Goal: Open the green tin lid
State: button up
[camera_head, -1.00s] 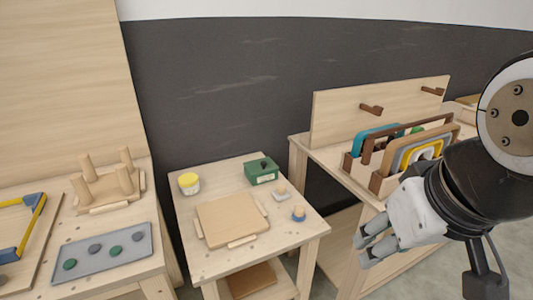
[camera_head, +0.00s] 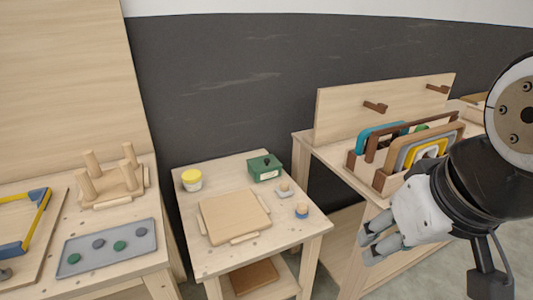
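The green tin (camera_head: 264,168) stands at the back right of the small middle table (camera_head: 265,241). It is box-shaped, with a pale label on its front and a small dark knob on top. Its lid looks shut. My gripper (camera_head: 370,249) is at the right of the view, in front of the right-hand bench and well apart from the tin. Its two grey fingers point left and down. A gap seems to show between them, but how far they are apart is hard to tell. I see nothing held in them.
A square wooden board (camera_head: 233,216) lies mid-table. A yellow-lidded jar (camera_head: 191,180) stands at back left; two small knobbed pieces (camera_head: 285,190) (camera_head: 301,211) sit at right. A rack of coloured frames (camera_head: 405,155) stands on the right bench. A grey tray (camera_head: 107,247) with discs lies left.

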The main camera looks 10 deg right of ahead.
aim_at(266, 162)
jog(key=i+l+u, duration=0.15)
jog(key=i, duration=0.45)
jog(key=i+l+u, duration=0.1)
jog(key=i, duration=0.55)
